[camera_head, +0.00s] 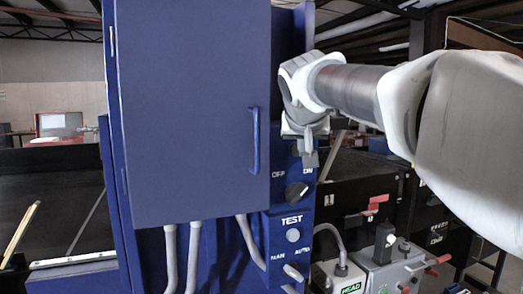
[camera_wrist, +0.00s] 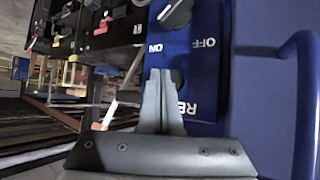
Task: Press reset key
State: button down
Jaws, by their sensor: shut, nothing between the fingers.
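My gripper (camera_head: 307,147) is shut and empty, in front of the upper part of the narrow blue control panel (camera_head: 276,222). In the wrist view its closed fingers (camera_wrist: 161,74) reach over the blue panel face. A dark round key (camera_wrist: 179,77) shows just beside the fingertips. A label starting with "RE" (camera_wrist: 187,108) is partly hidden by the fingers. Whether the fingertips touch the key, I cannot tell. In the head view my gripper hides this spot. A black OFF/ON knob (camera_head: 297,192) is below; it also shows in the wrist view (camera_wrist: 175,12).
A blue cabinet door (camera_head: 190,110) with a blue handle (camera_head: 254,140) stands left of the panel. The handle also shows close by in the wrist view (camera_wrist: 300,80). A TEST button (camera_head: 293,235) and a MAN/AUTO knob (camera_head: 293,272) are lower. Grey boxes (camera_head: 385,272) stand at the lower right.

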jog(key=shift+w+a, duration=0.15)
jog(key=shift+w, duration=0.3)
jog(key=shift+w+a, duration=0.15)
jog(key=shift+w, duration=0.3)
dwell(0.9)
jog(key=shift+s, duration=0.1)
jog(key=shift+s+d, duration=0.3)
jog(key=shift+s, duration=0.5)
jog(key=shift+b, duration=0.3)
jog(key=s, duration=0.1)
jog(key=s+d+b, duration=0.1)
jog(key=s, duration=0.1)
jog(key=s+b, duration=0.1)
jog(key=shift+s+d, duration=0.25)
jog(key=shift+s, duration=0.1)
